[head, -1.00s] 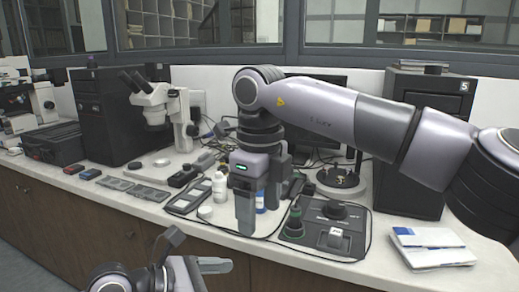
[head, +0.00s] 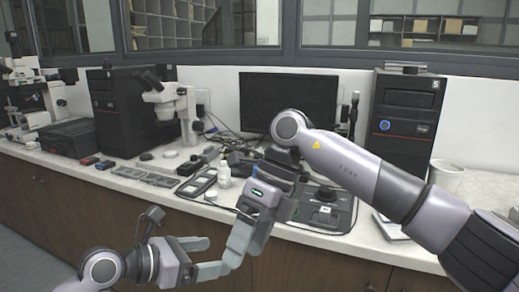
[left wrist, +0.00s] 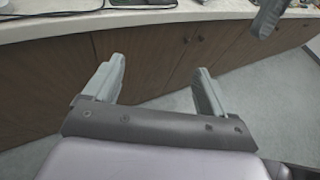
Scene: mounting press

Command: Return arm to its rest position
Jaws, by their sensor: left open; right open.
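My right arm reaches in from the right in the head view. Its gripper (head: 246,250) hangs down in front of the counter's front edge, fingers apart and nothing between them. My left gripper (head: 208,256) is low in front of the cabinets, close to the right gripper's fingers, and is open and empty. In the left wrist view the left gripper (left wrist: 159,72) shows two spread fingers over cabinet fronts and floor. A grey finger-like part at that view's top right appears to be from my right gripper. The black press unit (head: 325,212) sits on the counter behind my right arm, partly hidden.
A white bottle (head: 224,177) and black trays (head: 197,185) stand on the counter (head: 215,214). A microscope (head: 172,108), a monitor (head: 300,95), a black computer tower (head: 405,120) and a white cup (head: 443,176) stand farther back. Free room lies in front of the cabinets (head: 60,205).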

